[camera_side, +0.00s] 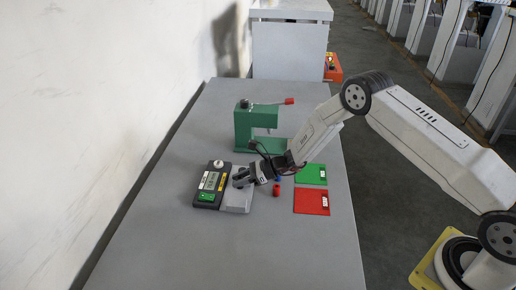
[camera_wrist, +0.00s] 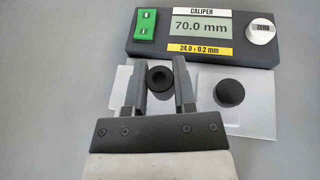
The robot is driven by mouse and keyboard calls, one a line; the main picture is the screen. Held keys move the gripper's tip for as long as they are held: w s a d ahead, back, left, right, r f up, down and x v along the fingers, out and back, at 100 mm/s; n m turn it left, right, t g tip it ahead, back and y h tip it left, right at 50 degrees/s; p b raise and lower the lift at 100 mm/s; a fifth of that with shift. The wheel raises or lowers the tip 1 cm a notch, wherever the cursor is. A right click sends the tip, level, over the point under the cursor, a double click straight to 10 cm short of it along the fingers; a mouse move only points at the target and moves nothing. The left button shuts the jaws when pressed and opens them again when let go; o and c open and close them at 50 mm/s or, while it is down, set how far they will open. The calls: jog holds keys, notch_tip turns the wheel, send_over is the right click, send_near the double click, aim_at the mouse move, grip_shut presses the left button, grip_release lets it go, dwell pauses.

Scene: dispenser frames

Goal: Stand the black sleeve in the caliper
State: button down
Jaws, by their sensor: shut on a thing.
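The caliper (camera_side: 211,184) is a dark box on the table in the side view. In the wrist view the caliper (camera_wrist: 205,32) shows a display reading 70.0 mm, a yellow label "24.0 ± 0.2 mm", a green switch and a white ZERO knob. Light grey plates (camera_wrist: 255,115) lie along its near side. My gripper (camera_side: 241,181) is over the plates. In the wrist view my gripper (camera_wrist: 159,80) is shut on the black sleeve (camera_wrist: 160,79), its open round end facing the camera. Whether the sleeve touches a plate is unclear.
A round black piece (camera_wrist: 229,93) is on the right-hand plate. A red part (camera_side: 277,190) and a partly hidden blue part (camera_side: 279,179) are right of my gripper. A green press (camera_side: 244,128) stands behind. Green (camera_side: 311,174) and red (camera_side: 311,202) mats lie right. The table front is clear.

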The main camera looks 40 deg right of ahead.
jog(key=shift+w+f, duration=0.15)
jog(key=shift+f, duration=1.55)
jog(key=shift+f, duration=0.15)
jog(key=c, duration=0.7)
grip_release()
jog(key=shift+r, duration=0.2)
jog(key=shift+s+d+r, duration=0.15)
jog(key=shift+s+d, duration=0.05)
jog(key=shift+d, duration=0.1)
jog(key=v, duration=1.1)
jog(key=shift+s, duration=0.1)
